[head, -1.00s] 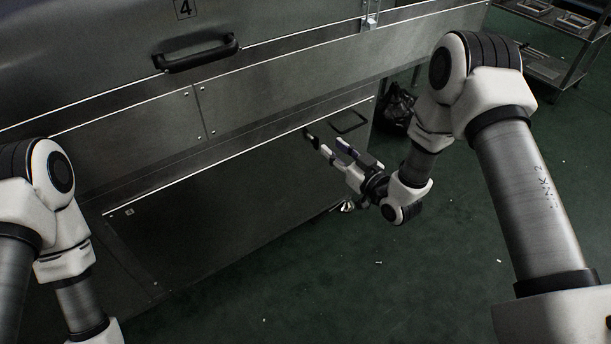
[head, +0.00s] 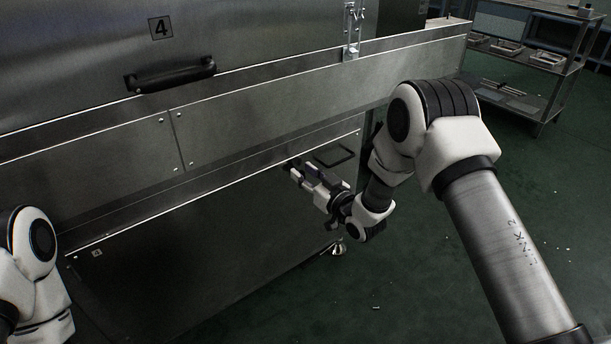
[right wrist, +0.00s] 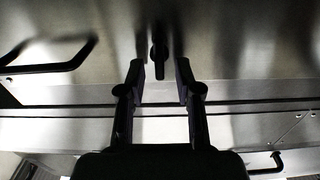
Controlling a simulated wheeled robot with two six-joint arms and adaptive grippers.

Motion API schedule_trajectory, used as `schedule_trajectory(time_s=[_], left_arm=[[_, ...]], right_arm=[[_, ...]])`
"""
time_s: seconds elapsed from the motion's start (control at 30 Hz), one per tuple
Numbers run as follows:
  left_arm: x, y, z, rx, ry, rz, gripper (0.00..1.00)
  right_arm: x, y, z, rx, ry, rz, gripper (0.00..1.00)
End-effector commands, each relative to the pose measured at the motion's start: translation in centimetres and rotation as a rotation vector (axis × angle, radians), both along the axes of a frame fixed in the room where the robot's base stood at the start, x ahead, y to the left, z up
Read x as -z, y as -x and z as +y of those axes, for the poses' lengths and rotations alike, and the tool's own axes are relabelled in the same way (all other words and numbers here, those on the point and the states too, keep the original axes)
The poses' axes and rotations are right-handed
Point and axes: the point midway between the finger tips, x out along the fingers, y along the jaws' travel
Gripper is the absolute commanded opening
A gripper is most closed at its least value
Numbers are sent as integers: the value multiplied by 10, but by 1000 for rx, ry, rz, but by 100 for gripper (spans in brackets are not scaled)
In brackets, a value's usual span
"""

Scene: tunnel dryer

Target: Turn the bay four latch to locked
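My right gripper (head: 303,171) is low in front of the lower panel. In the right wrist view the right gripper (right wrist: 160,82) is open, with a short dark lever (right wrist: 160,58) between and just beyond its fingertips, seemingly not gripped. Whether this lever is the bay four latch, I cannot tell. My left arm shows at the lower left; its gripper is out of frame.
A dark loop handle (head: 334,156) sits right of my right gripper; it also shows in the right wrist view (right wrist: 50,58). A metal shelf cart (head: 530,60) stands at the back right. The green floor (head: 430,290) is mostly clear.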

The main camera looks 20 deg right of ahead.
Motion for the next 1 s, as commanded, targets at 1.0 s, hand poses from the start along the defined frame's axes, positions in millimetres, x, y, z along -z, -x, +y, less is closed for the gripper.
schedule_trajectory(time_s=[1.0], left_arm=[[-30, 0, 0, 0, 0, 0, 34]], right_arm=[[-1, -1, -6, 1, -290, 109, 0]])
